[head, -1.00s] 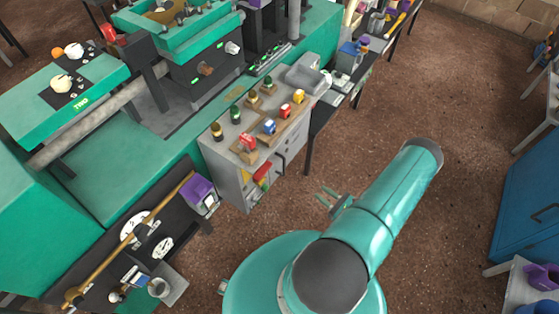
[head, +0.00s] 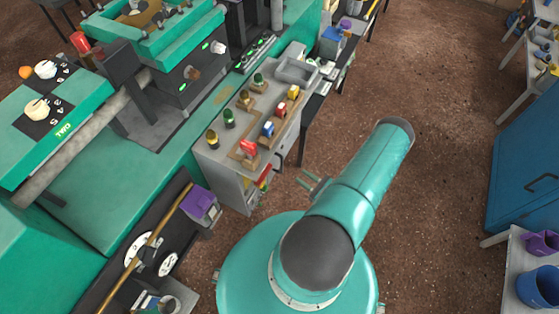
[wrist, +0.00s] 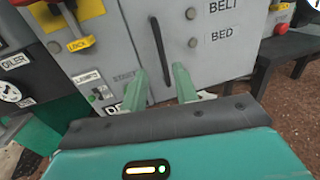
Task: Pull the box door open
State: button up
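The grey box (head: 225,178) stands left of my arm in the head view, with colored plugs on its top. In the wrist view its grey door (wrist: 215,35) fills the upper middle, with labels reading BELT and BED. A dark upright bar handle (wrist: 160,50) is on the door front. The door looks shut. My gripper (wrist: 160,88) has its two green fingers spread apart and empty, pointing at the door just below the handle. The gap between fingertips and handle is hard to judge. My gripper also shows in the head view (head: 313,184), apart from the box.
A red and yellow lockout part (wrist: 80,44) sits left of the door. A teal machine (head: 110,170) stands left of the box. A blue cabinet (head: 520,160) and a table with purple and blue cups (head: 538,285) stand at the right. Brown floor between is clear.

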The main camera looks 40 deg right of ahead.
send_over(282, 172)
jog(key=shift+w+d, duration=0.15)
jog(key=shift+w, duration=0.2)
grip_shut()
